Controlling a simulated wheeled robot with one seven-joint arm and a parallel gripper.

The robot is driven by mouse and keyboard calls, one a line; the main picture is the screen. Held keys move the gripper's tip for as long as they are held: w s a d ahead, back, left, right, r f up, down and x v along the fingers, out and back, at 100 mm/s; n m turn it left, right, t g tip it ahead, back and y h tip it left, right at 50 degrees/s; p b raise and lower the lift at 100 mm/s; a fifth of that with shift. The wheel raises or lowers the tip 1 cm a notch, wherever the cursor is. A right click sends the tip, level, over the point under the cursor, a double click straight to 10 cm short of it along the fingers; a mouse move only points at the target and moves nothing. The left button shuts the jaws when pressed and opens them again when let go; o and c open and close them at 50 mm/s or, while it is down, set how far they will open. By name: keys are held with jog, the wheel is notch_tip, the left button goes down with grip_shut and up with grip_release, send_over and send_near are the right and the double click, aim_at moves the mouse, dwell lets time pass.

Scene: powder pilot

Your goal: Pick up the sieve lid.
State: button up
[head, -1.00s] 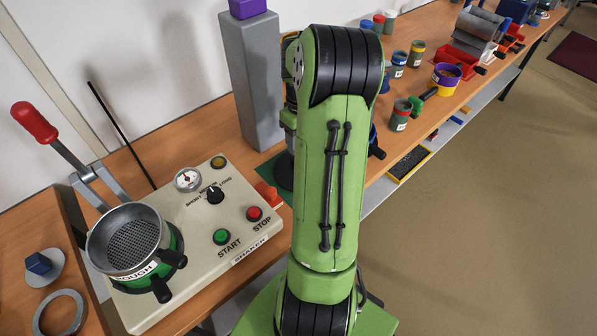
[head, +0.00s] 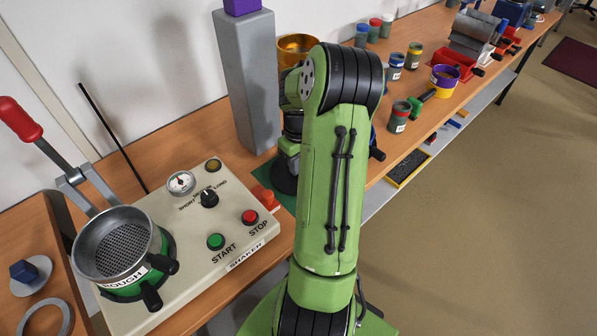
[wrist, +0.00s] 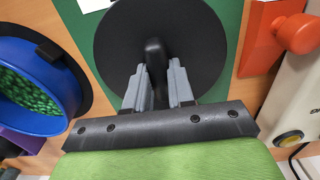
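A flat black disc with an upright black handle, which looks like the sieve lid (wrist: 112,50), lies on a green mat (wrist: 222,30) in the wrist view. My gripper (wrist: 159,75) is open over it, with one grey finger on each side of the handle (wrist: 154,50). I cannot tell whether either finger touches the handle. In the head view the lid (head: 284,180) shows partly as a dark disc left of my arm, which hides the rest of it.
A blue container of green beads (wrist: 45,110) is left of my gripper. An orange-red part (wrist: 297,33) and the shaker panel (wrist: 290,110) are on the right. The shaker (head: 170,235) carries a sieve (head: 123,245). A grey post (head: 250,85) and gold bowl (head: 297,48) stand behind.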

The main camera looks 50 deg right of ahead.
grip_shut()
notch_tip(320, 180, up, 10)
jog(key=p, duration=0.3)
dwell(0.8)
